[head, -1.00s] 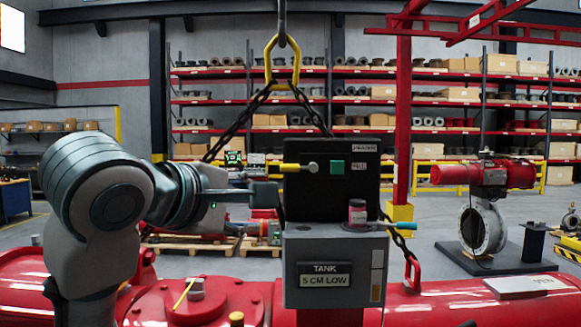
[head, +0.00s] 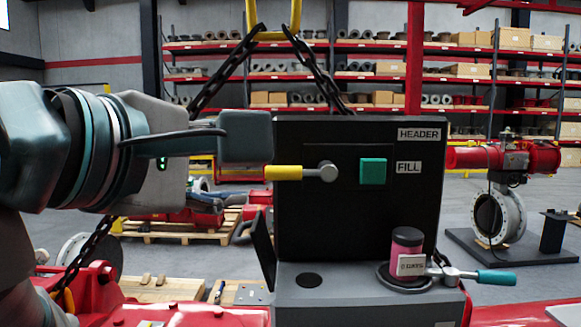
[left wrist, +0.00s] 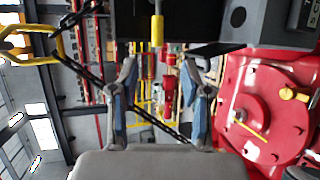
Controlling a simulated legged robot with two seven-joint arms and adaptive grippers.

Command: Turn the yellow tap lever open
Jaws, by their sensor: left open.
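The yellow tap lever (head: 285,173) points left, level, from a grey pivot on the front of the black panel (head: 300,220). In the left wrist view the lever (left wrist: 157,30) shows just beyond the fingertips, in line with the gap between them. My left gripper (head: 245,137) comes in from the left, its visible finger just above and left of the lever's free end. In the left wrist view the gripper (left wrist: 159,65) is open with nothing between its fingers. I see no contact with the lever. My right gripper is not in view.
A green square (head: 373,171) sits right of the lever beside the FILL label. A black chain (head: 228,72) hangs behind the panel. A red flange (left wrist: 255,110) lies below.

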